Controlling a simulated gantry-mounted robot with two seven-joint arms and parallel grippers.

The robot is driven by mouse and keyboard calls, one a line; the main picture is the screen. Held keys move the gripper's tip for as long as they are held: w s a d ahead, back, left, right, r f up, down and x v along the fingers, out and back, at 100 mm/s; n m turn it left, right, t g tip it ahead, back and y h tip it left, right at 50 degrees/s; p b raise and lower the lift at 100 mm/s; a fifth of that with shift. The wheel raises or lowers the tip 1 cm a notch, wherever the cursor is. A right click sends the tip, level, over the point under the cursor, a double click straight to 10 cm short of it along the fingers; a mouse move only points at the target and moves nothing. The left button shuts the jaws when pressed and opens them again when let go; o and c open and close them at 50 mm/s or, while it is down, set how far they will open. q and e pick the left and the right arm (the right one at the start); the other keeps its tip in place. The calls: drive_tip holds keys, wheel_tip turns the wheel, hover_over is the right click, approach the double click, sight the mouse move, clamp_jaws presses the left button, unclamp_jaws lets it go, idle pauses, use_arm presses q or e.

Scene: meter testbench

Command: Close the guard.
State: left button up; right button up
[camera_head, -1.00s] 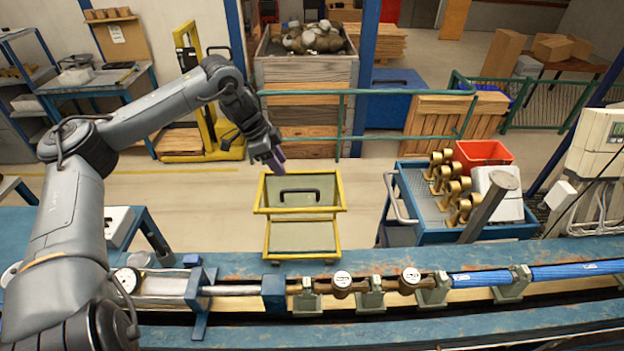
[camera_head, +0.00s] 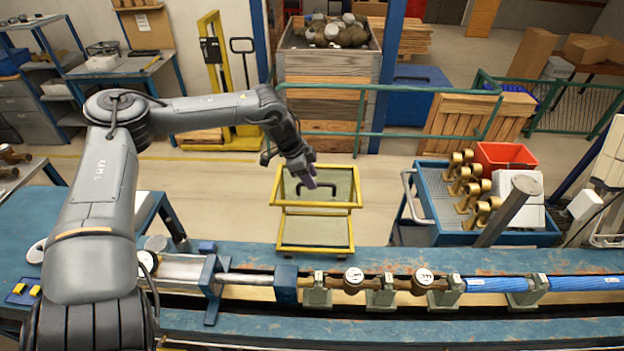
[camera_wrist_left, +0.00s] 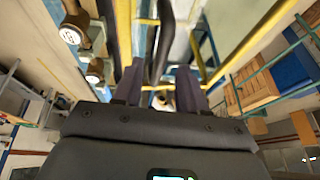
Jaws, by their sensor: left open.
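The guard (camera_head: 277,222) is a yellow frame with clear panels, standing at the back edge of the blue bench. Its upper panel carries a black handle (camera_head: 320,187) and looks raised at an angle to the lower one. My left gripper (camera_head: 309,178) is open, pointing down at the guard's top bar, close to the handle. In the left wrist view, the dark handle (camera_wrist_left: 163,48) shows between and beyond the two purple fingers (camera_wrist_left: 160,72); I cannot tell if they touch it. My right gripper is not in view.
Brass meters (camera_head: 354,279) sit in a pipe line along the bench (camera_head: 470,262), with blue pipe to the right. A blue cart (camera_head: 428,205) with brass fittings and a red bin (camera_head: 505,157) stands right of the guard. A green railing (camera_head: 400,87) runs behind; floor between is clear.

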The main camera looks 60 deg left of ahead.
use_arm(q)
drive_tip(key=shift+w+d+f, duration=0.1)
drive_tip(key=shift+w+f, duration=0.15)
drive_tip(key=shift+f, duration=0.35)
clamp_jaws()
